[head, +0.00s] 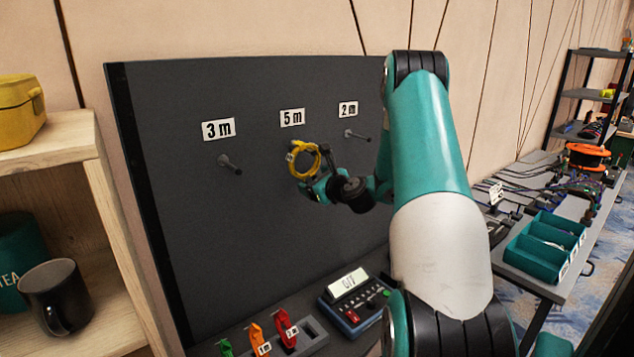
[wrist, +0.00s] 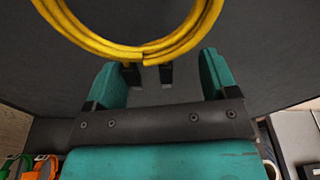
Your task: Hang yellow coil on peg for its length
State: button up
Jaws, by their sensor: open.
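The coil's lower arc also shows across the top of the wrist view (wrist: 140,50). My gripper (wrist: 160,85) is open, its teal fingers apart just below that arc. In the head view my gripper (head: 314,172) is at the coil's lower right. The 3 m peg (head: 230,165) and 2 m peg (head: 357,135) are bare.
A device with a display (head: 350,283) and a rack of coloured clips (head: 287,327) stand below the board. A wooden shelf (head: 60,135) with a mug (head: 55,295) is at left. A bench with teal bins (head: 540,262) is at right.

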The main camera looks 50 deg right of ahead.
jog(key=b+v, duration=0.9)
jog(key=v, duration=0.8)
jog(key=shift+s, duration=0.15)
jog(key=shift+a+r, duration=0.1)
